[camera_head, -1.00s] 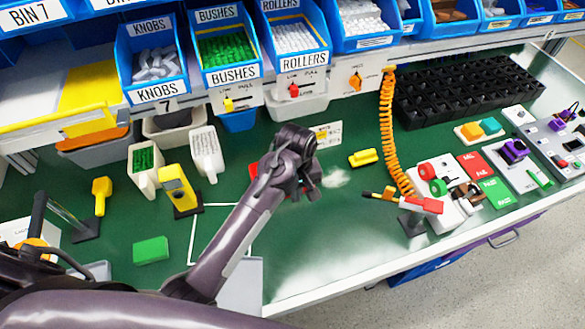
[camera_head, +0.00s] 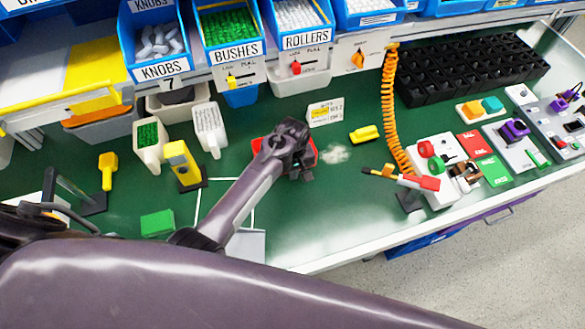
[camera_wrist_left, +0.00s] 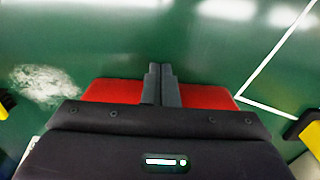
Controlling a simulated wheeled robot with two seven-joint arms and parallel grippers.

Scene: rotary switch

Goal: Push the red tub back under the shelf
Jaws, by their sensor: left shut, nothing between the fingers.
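The red tub (camera_head: 311,156) sits on the green bench top in the middle of the head view, mostly hidden by my left gripper and wrist. In the left wrist view it shows as red strips (camera_wrist_left: 207,96) on both sides of the fingers. My left gripper (camera_head: 307,177) is shut and empty, with its fingers (camera_wrist_left: 160,69) over the tub's area; I cannot tell if they touch it. The shelf (camera_head: 345,48) runs along the back, carrying blue bins, and the tub is in front of it. My right gripper is not in view.
White tubs (camera_head: 209,130) and a yellow device (camera_head: 182,163) stand left. An orange coiled cord (camera_head: 389,110) hangs right.

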